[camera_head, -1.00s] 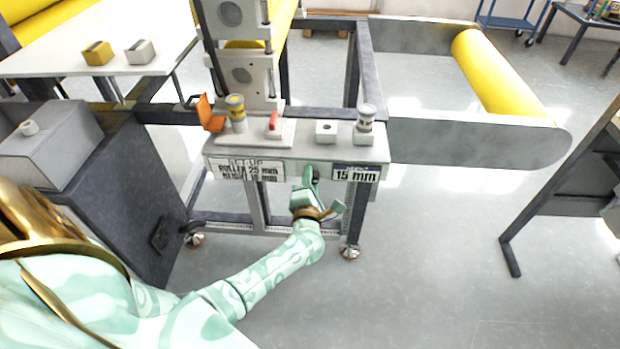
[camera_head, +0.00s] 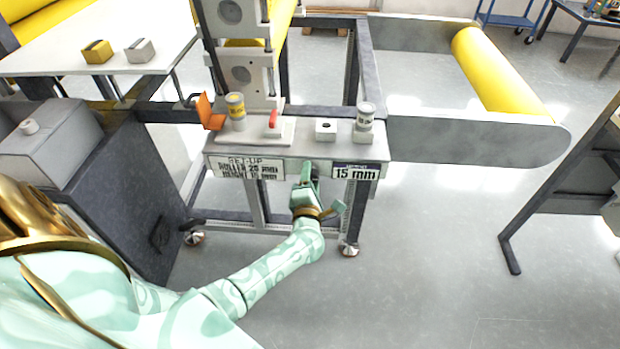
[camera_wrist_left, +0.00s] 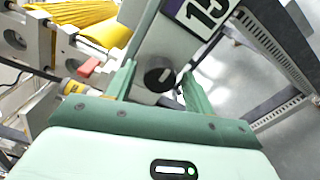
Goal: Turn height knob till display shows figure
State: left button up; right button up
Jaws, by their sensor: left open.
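The height knob (camera_wrist_left: 159,75) is a black round knob on the front face of the grey console (camera_head: 217,146). In the left wrist view it sits between the fingertips of my left gripper (camera_wrist_left: 157,73), which is open with a finger on either side; I cannot tell whether either finger touches it. In the head view my left gripper (camera_head: 308,173) is at the console front and largely hides the knob. The display (camera_head: 355,172) reads 15 mm. The set-up card (camera_head: 245,168) lists roller 25 mm and a height figure too small to read surely. My right gripper is out of view.
On the console top are a red switch (camera_head: 273,119), a yellow-banded post (camera_head: 236,106), a white box with a button (camera_head: 326,127) and a grey post (camera_head: 364,116). An orange flap (camera_head: 209,112) stands at its left. Open floor lies in front.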

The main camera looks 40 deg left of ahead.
pick_arm(q)
jog(key=p+v, duration=0.2)
jog(key=v, duration=1.4)
jog(key=shift+d+p, duration=0.2)
jog(key=shift+p, duration=0.15)
jog(key=shift+s+f, duration=0.15)
